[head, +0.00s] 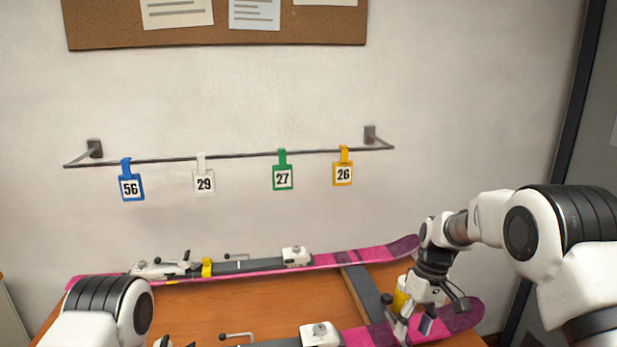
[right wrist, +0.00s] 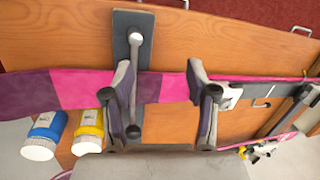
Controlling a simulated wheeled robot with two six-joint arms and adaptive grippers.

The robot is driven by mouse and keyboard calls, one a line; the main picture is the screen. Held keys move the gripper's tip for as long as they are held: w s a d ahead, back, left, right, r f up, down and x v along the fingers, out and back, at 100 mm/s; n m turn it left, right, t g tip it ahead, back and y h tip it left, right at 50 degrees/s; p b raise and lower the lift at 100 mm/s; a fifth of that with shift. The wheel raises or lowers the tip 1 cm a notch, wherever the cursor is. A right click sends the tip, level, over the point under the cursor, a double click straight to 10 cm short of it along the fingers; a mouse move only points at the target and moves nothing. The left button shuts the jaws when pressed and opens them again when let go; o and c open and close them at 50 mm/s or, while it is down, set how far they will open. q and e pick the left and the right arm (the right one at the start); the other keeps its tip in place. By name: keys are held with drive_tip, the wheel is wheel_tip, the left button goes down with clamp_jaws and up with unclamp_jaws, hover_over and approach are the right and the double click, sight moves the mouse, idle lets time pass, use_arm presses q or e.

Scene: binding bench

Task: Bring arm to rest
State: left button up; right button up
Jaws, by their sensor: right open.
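My right gripper (head: 425,321) is low over the tip end of the near pink ski (head: 455,318). In the right wrist view its two fingers (right wrist: 167,108) are spread apart, with nothing held between them. The pink ski (right wrist: 165,86) passes behind both fingers; I cannot tell whether they touch it. My left arm (head: 105,315) shows at the lower left of the head view, but its gripper is out of view.
A second pink ski (head: 345,259) lies farther back on the wooden bench (head: 290,299). A yellow-labelled bottle (right wrist: 88,131) and a blue-labelled bottle (right wrist: 44,136) stand beside the near ski. A wall rail (head: 240,156) carries several number tags.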

drive_tip(key=shift+g, duration=0.7)
drive_tip(key=s+f, duration=0.1)
drive_tip(key=f, duration=0.2)
drive_tip(key=s+f, duration=0.1)
drive_tip(key=f, duration=0.1)
drive_tip(key=shift+s, duration=0.3)
drive_tip(key=s+d+f+m+g, duration=0.1)
drive_tip(key=s+d+f+g, duration=0.15)
drive_tip(key=s+f, duration=1.6)
drive_tip(key=s+f+m+t+h, duration=0.2)
drive_tip(key=s+m+t, duration=0.1)
drive_tip(key=s, duration=1.6)
drive_tip(key=w+t, duration=0.2)
drive_tip(key=w, duration=0.1)
drive_tip(key=w+m+t, duration=0.1)
drive_tip(key=shift+w+d, duration=0.2)
drive_tip(key=shift+d, duration=0.1)
